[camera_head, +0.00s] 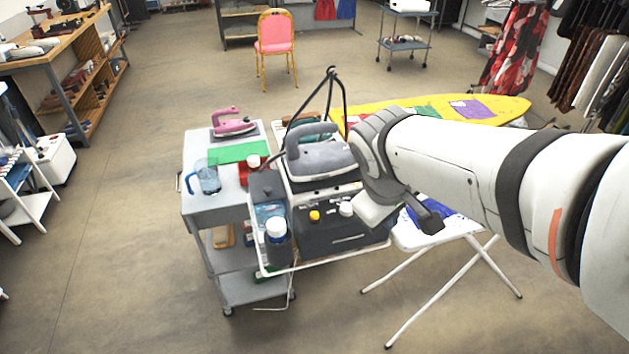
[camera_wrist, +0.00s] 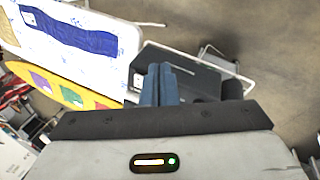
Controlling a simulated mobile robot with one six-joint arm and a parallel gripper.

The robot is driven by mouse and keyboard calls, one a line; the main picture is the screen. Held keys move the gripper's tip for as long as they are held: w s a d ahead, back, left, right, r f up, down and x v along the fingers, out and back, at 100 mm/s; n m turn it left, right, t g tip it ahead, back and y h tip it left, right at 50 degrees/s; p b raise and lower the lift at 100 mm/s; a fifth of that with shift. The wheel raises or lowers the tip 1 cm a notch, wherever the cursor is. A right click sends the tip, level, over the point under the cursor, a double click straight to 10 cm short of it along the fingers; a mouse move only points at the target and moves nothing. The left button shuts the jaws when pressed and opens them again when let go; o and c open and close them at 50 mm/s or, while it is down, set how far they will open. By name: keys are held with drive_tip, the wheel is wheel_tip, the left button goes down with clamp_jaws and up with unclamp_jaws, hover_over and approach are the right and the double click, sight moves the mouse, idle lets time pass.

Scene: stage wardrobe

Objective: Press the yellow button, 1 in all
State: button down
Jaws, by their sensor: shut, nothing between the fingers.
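The yellow button (camera_head: 314,215) is a small round knob on the dark front panel of the iron station (camera_head: 335,236). A white knob (camera_head: 347,208) sits just right of it. My gripper (camera_head: 428,213) is right of the panel in the head view, apart from the button, near the small ironing board. In the wrist view its two blue-grey fingers (camera_wrist: 158,84) are shut together with nothing between them. The dark panel (camera_wrist: 205,80) shows behind and right of the fingers there. I cannot make out the yellow button in the wrist view.
A grey iron (camera_head: 318,158) stands above the panel. A yellow board (camera_head: 500,108) lies behind my arm. Floor in front is clear.

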drive_tip(key=w+a+n+t+h, duration=0.1)
drive_tip(key=w+a+n+h, duration=0.1)
drive_tip(key=w+a+n, duration=0.4)
drive_tip(key=n+t+h, duration=0.1)
drive_tip(key=n+t, duration=0.2)
drive_tip(key=n, duration=0.4)
hover_over(315, 215)
drive_tip(key=shift+s+a+f+b, duration=0.2)
drive_tip(key=shift+a+b, duration=0.2)
drive_tip(key=shift+a, duration=0.05)
wheel_tip(315, 215, down, 9)
drive_tip(key=b, duration=0.7)
idle(0.5)
drive_tip(key=shift+f+b, duration=0.3)
drive_tip(key=shift+b, duration=0.05)
